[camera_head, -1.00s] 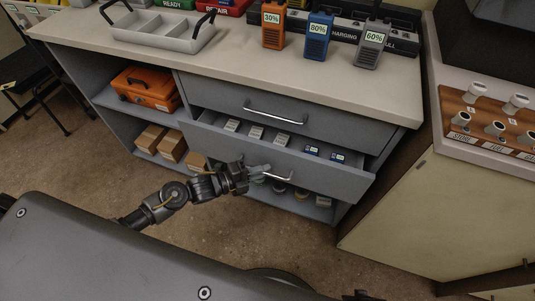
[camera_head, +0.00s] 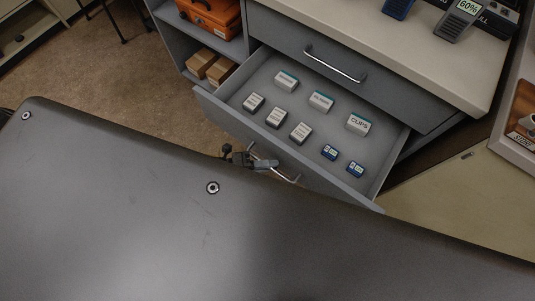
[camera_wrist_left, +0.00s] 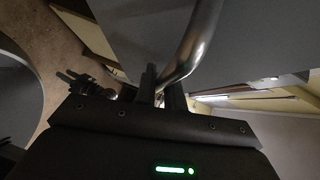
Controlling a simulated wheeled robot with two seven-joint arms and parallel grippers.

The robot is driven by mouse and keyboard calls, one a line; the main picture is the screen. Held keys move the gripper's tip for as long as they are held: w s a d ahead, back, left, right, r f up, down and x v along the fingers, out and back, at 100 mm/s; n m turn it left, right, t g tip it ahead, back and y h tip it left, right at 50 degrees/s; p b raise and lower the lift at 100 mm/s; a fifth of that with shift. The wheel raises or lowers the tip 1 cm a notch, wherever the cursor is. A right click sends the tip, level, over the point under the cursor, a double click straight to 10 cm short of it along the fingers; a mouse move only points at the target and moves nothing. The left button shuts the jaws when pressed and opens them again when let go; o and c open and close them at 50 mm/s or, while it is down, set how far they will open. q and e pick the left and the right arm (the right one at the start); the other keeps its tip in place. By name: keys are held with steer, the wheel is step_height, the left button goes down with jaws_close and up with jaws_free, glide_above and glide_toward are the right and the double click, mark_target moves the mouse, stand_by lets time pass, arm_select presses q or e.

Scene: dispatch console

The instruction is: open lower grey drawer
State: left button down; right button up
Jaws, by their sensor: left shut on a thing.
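The lower grey drawer (camera_head: 218,109) is pulled well out of the cabinet. Several small labelled boxes and two blue items lie inside it. My left gripper (camera_head: 262,163) is at the drawer's front and shut on the metal bar handle (camera_head: 287,176). In the left wrist view the curved handle (camera_wrist_left: 196,40) passes between the dark fingers (camera_wrist_left: 160,88). My own dark body covers the near part of the scene and most of the left arm. The right gripper is not in view.
The upper grey drawer (camera_head: 345,73) with its own bar handle is shut above. An orange case (camera_head: 211,17) and cardboard boxes (camera_head: 211,66) sit on shelves to the left. Radios, one a grey radio (camera_head: 457,22), stand on the counter. A beige cabinet (camera_head: 455,195) stands at right.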

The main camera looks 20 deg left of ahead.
arm_select(q)
steer(key=shift+s, duration=0.15)
steer(key=c, duration=1.5)
jaws_free()
